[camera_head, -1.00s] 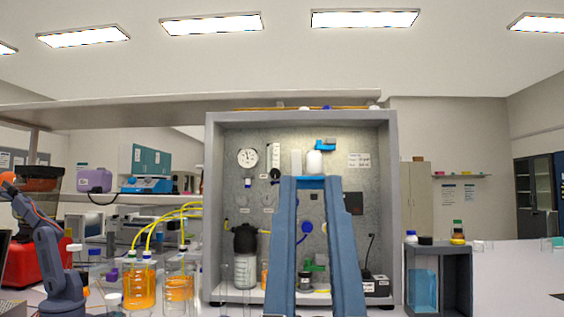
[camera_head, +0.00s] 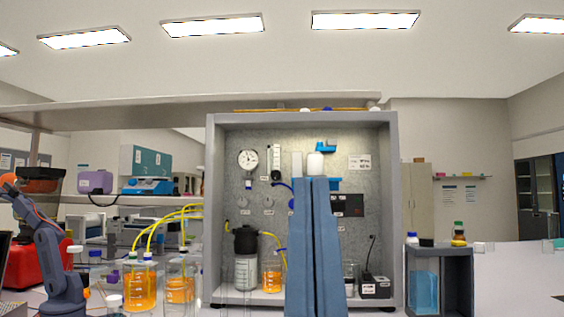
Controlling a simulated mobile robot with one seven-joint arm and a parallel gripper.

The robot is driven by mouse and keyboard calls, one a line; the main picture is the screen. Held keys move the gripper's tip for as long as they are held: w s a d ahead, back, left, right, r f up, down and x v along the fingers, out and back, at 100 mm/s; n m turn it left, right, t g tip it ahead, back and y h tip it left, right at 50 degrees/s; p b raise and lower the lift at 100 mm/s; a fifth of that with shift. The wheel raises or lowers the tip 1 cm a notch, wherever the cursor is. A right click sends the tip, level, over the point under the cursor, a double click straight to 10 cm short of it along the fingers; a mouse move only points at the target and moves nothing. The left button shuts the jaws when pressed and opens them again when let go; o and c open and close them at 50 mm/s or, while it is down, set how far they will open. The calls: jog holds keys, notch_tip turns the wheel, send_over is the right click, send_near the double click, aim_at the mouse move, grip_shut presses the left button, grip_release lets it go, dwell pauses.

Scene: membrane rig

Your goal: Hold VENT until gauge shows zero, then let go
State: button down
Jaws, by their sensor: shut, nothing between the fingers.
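The round white gauge (camera_head: 248,160) is at the upper left of the rig's back panel. Its needle and numbers are too small to read. My gripper (camera_head: 314,181) is two long blue-grey fingers pressed together, empty, rising in front of the middle of the panel. The tips are below a white cylinder (camera_head: 315,163). I cannot tell if they touch anything. No control can be read as VENT. The fingers hide the middle of the panel, including controls there. A dark panel box (camera_head: 351,205) shows just right of the fingers.
The grey rig cabinet (camera_head: 217,200) has side walls left and right of my gripper. A black-capped bottle (camera_head: 244,270), an orange-filled beaker (camera_head: 271,282) and a black box (camera_head: 375,287) stand on its floor. Yellow-tubed orange jars (camera_head: 142,290) stand outside at left.

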jog(key=shift+r, duration=0.1)
dwell(0.7)
notch_tip(320, 180, up, 25)
jog(key=p, duration=2.5)
jog(key=shift+r+p, duration=0.2)
jog(key=shift+p, duration=0.1)
jog(key=shift+w, duration=0.1)
